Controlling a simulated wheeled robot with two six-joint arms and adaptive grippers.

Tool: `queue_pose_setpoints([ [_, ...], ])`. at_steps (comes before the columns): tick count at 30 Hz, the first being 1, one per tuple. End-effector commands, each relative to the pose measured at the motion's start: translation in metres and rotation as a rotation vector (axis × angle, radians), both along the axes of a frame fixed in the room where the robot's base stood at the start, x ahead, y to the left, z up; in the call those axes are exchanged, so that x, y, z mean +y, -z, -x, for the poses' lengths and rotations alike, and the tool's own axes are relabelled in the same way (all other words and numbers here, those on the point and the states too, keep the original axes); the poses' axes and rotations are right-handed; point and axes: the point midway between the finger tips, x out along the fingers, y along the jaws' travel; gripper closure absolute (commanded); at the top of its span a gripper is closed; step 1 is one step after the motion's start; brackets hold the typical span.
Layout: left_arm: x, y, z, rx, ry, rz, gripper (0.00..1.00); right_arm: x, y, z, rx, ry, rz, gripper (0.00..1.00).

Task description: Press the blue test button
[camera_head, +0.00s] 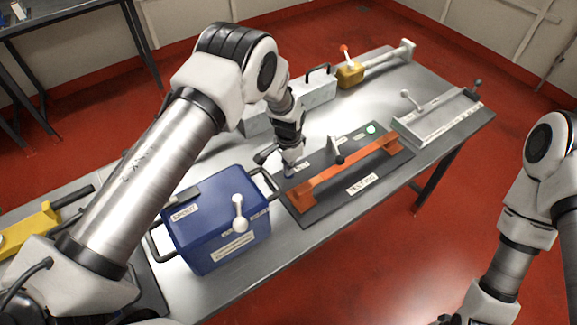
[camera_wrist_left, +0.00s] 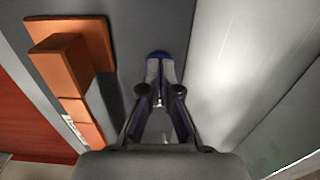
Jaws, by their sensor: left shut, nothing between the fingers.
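The blue test button (camera_wrist_left: 158,54) shows in the left wrist view as a blue rim around and beyond my left fingertips, on a dark grey plate. My left gripper (camera_wrist_left: 160,70) is shut and empty, its tips over the button; whether they touch it I cannot tell. In the head view my left gripper (camera_head: 289,170) points down at the left end of the test rig (camera_head: 335,196), a dark plate with orange rails. The gripper mostly hides the button there. My right arm stands at the right, its gripper out of the picture.
A blue box (camera_head: 200,222) with handles and a white lever stands left of the rig. A green light (camera_head: 371,129) is at the rig's far end. A grey tray (camera_head: 440,118) lies to the right, a yellow block (camera_head: 350,75) with a red-topped lever behind.

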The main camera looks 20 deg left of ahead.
Motion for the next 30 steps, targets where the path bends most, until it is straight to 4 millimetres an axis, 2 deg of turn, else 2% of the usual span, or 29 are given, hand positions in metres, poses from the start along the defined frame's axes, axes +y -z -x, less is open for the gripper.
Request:
queue_pose_setpoints([
  [5,0.000,0.002,0.003,0.009,0.000,0.000,1.00,0.000,-0.001,0.000,0.000,0.000,0.000,0.69],
  [8,0.000,-0.005,0.004,0.009,-0.001,0.000,1.00,0.000,-0.006,0.000,0.000,0.000,0.000,0.69],
  [14,0.003,-0.047,0.004,0.002,-0.006,0.000,1.00,0.000,-0.036,0.000,0.000,0.000,0.000,0.69],
  [16,0.004,-0.052,0.002,-0.001,-0.006,0.000,1.00,0.000,-0.022,-0.001,-0.002,0.000,0.000,0.69],
  [21,0.004,-0.094,0.003,-0.002,-0.007,-0.001,1.00,0.000,-0.006,0.000,0.001,0.000,0.000,0.69],
  [25,0.004,-0.121,0.003,-0.002,-0.006,-0.001,1.00,0.000,0.000,0.000,0.000,0.000,0.000,0.69],
  [30,0.004,-0.138,0.004,0.001,-0.006,-0.001,1.00,0.000,0.002,0.000,0.000,0.000,0.000,0.69],
])
